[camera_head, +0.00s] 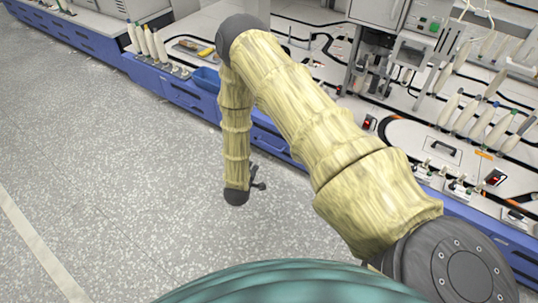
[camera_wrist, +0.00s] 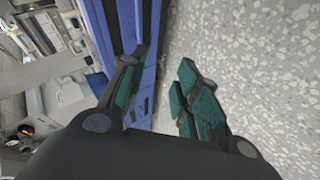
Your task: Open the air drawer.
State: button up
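A blue cabinet front (camera_head: 268,141) with a drawer panel and a pale handle bar runs below the white worktop, partly hidden behind my arm. No label is readable, so I cannot tell which panel is the air drawer. My gripper (camera_head: 260,179) hangs low in front of the blue front, over the grey floor. In the wrist view my gripper (camera_wrist: 159,82) is open, its two teal-padded fingers apart with nothing between them. The left finger overlaps the blue front (camera_wrist: 150,65) in the picture; contact cannot be told. The right finger is over the floor.
The white worktop (camera_head: 405,135) carries machines and several bobbins (camera_head: 478,120). The speckled floor (camera_head: 130,150) is clear in front of the blue fronts.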

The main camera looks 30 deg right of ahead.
jog(key=shift+w+d+f+g+h+b, duration=0.4)
jog(key=shift+w+d+f+h+b, duration=1.1)
jog(key=shift+w+d+b, duration=1.4)
jog(key=shift+w+d+f+g+h+b, duration=0.4)
jog(key=shift+w+d+f+h+b, duration=0.55)
jog(key=shift+w+d+f+b, duration=1.95)
jog(key=shift+w+d+f+g+h+b, duration=0.4)
jog(key=shift+w+d+f+h+b, duration=0.75)
jog(key=shift+d+b, duration=3)
jog(key=shift+w+a+r, duration=0.3)
jog(key=shift+w, duration=0.15)
grip_shut()
